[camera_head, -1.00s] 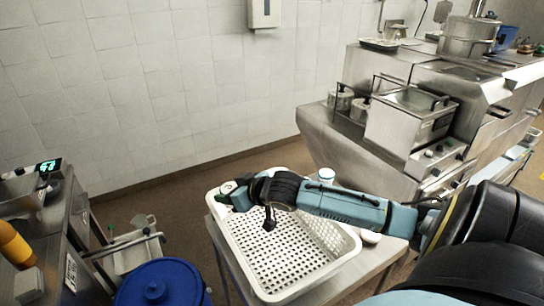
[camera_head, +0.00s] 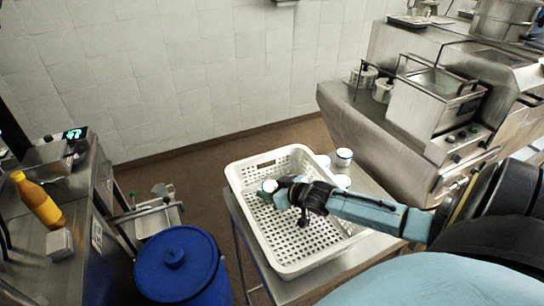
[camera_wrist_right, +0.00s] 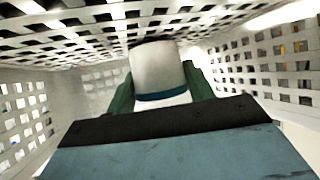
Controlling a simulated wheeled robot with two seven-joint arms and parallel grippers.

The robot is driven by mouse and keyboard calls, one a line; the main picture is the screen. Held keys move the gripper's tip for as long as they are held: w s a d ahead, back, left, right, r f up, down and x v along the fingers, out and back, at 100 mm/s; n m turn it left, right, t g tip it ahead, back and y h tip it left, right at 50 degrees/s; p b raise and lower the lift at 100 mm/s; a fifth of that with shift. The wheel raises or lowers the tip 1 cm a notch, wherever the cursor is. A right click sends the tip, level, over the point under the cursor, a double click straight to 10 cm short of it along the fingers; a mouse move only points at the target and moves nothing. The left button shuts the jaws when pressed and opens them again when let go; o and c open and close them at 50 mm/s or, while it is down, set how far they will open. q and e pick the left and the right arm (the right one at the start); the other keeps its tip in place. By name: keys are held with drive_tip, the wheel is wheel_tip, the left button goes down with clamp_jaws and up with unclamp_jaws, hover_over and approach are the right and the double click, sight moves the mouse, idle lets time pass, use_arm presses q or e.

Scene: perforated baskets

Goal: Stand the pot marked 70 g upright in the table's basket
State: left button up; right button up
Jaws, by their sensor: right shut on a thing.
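The white perforated basket (camera_head: 290,262) stands on the metal table. My right gripper (camera_head: 269,188) is inside the basket near its left wall, shut on a small white pot (camera_head: 270,185). In the right wrist view the pot (camera_wrist_right: 160,68) sits between the green fingers, with a blue band near its gripper-side end. Basket walls and the perforated floor surround it. No 70 g mark can be read on it. I cannot tell whether the pot touches the basket floor. My left gripper is not in view.
White pots with blue bands, one (camera_head: 344,157) clear of the arm, stand on the table (camera_head: 375,190) beyond the basket's right side. A blue lidded bin (camera_head: 178,265) is at the lower left. A counter with a yellow bottle (camera_head: 38,200) is at the far left.

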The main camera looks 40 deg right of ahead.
drive_tip(key=shift+f, duration=0.2)
drive_tip(key=o, duration=1)
drive_tip(key=shift+f, duration=0.1)
drive_tip(key=shift+s, duration=0.35)
drive_tip(key=v, duration=1.1)
drive_tip(key=shift+s+r, duration=0.15)
drive_tip(key=shift+r, duration=0.15)
